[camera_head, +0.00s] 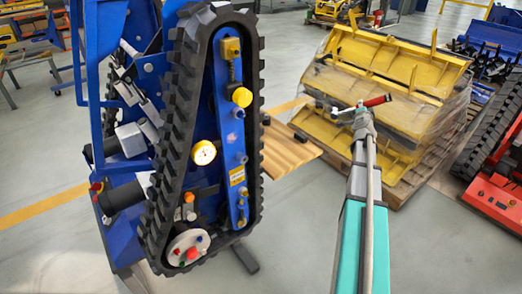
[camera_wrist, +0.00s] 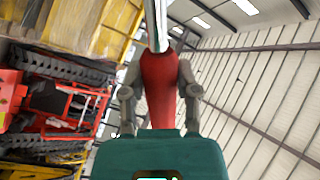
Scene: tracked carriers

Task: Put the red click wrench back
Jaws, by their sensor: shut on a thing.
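My gripper (camera_head: 362,118) is shut on the red click wrench (camera_head: 377,101). It holds the wrench up in the air, in front of the yellow machine parts and well to the right of the blue tracked carrier. The red handle points right and the silver end points left in the head view. In the wrist view the red handle (camera_wrist: 158,85) sits between the two grey fingers, and the silver shaft (camera_wrist: 157,25) runs out at the top. Part of the handle is hidden by my gripper.
The blue tracked carrier (camera_head: 229,130) stands upright at the left, with a gauge (camera_head: 203,153) and coloured knobs. A wooden board (camera_head: 288,150) juts out behind its right side. Yellow parts (camera_head: 392,85) lie on a pallet behind my arm. A red tracked machine (camera_head: 490,195) is far right. Floor between is clear.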

